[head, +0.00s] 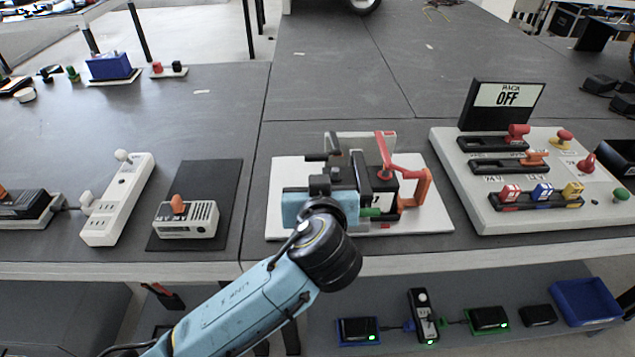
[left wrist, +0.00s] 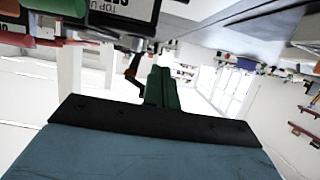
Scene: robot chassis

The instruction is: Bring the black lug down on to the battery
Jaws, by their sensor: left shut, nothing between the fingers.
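The battery (head: 383,187) is a dark box with a pale label, standing on a white board; part of it hides behind my arm. In the left wrist view the battery (left wrist: 115,8) shows at the top edge with its lettering upside down. A black lever-like piece (head: 318,156), apparently the black lug, stands up left of the battery. A red lever (head: 385,150) stands on its right side. My left gripper (head: 371,212) is at the front of the battery, its green fingers together and empty; they also show in the left wrist view (left wrist: 162,78). I cannot tell whether they touch anything. My right gripper is out of view.
The white board (head: 435,217) carries an orange bracket (head: 424,186) on the right. A switch panel (head: 460,200) with a sign stands to the right. An orange-knobbed box (head: 187,220) and a white power strip (head: 115,205) are to the left.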

